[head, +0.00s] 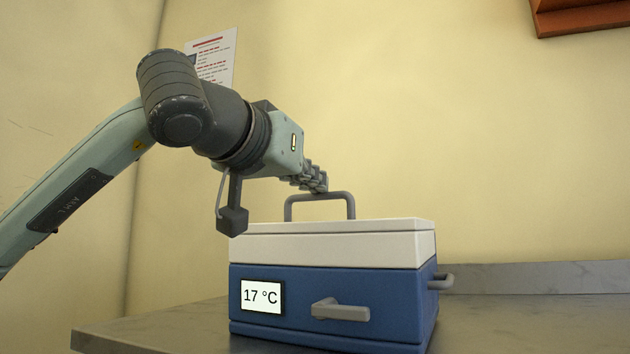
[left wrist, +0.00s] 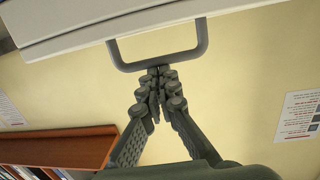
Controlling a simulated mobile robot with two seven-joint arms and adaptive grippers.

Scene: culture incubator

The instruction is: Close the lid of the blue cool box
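The blue cool box (head: 385,303) stands on the grey bench. Its white lid (head: 330,248) lies level on the blue body, with no open gap visible from the front. A grey bail handle (head: 350,205) rises from the lid; it also shows in the left wrist view (left wrist: 203,40). My left gripper (head: 318,186) reaches in from the left, its fingertips at the handle's top bar. In the left wrist view its fingers (left wrist: 158,72) are drawn together at the bar. They seem shut, with no bar seen between them; whether they touch it is unclear. My right gripper is out of view.
The bench top (head: 540,325) is clear to the right of the box. A front latch handle (head: 340,310) and a side handle (head: 440,281) stick out from the box. A wooden shelf (head: 580,17) hangs on the wall at upper right; a notice (head: 216,55) is behind my arm.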

